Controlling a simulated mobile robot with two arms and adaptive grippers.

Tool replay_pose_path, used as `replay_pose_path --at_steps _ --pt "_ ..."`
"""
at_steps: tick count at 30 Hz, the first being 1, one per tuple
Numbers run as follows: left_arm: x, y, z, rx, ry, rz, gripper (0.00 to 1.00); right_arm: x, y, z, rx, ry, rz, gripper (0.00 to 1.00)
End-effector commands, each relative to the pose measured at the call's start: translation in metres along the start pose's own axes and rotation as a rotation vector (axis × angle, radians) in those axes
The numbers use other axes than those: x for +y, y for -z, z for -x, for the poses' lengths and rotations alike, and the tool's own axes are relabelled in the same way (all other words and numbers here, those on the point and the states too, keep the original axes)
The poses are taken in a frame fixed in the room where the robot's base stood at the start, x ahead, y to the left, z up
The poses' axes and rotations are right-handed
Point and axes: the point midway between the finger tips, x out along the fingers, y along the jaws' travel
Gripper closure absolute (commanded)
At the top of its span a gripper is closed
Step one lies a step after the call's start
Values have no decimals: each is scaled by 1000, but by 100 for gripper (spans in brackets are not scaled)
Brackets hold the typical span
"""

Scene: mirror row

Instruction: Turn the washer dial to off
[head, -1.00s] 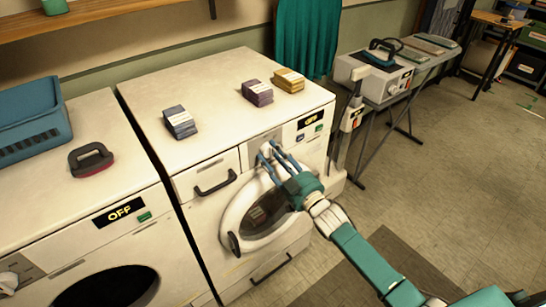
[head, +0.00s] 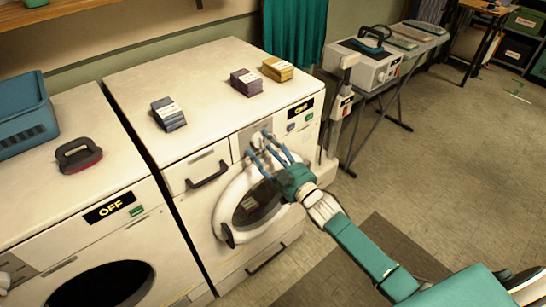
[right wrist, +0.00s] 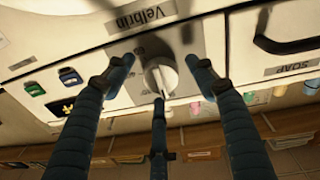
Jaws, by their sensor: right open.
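The washer (head: 212,199) is the white machine with the round door, in the middle of the head view. Its pale round dial (head: 257,141) sits on a grey panel high on its front, partly covered by my fingers. In the right wrist view the dial (right wrist: 160,75) shows a light ridge across its face. My right gripper (head: 268,148) is open, its blue fingers spread around the dial; I cannot tell whether they touch it. My left gripper is not in view.
Another machine (head: 85,235) with an OFF display stands at left. Grey (head: 168,114), purple (head: 246,82) and yellow (head: 278,68) stacks lie on the washer top. A drawer handle (head: 207,175) is left of the dial. Open floor (head: 420,170) lies to the right.

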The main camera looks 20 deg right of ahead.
Motion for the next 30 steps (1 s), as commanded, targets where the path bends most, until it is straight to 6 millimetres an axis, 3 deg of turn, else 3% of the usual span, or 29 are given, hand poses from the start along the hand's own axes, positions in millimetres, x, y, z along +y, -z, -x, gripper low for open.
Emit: replay_pose_path --at_steps 15,21,30 --pt "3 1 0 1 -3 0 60 -1 -2 98 -6 2 1 44" --pt "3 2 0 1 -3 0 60 -1 -2 114 -4 1 1 44" --pt "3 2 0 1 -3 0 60 -1 -1 115 -4 1 2 44"
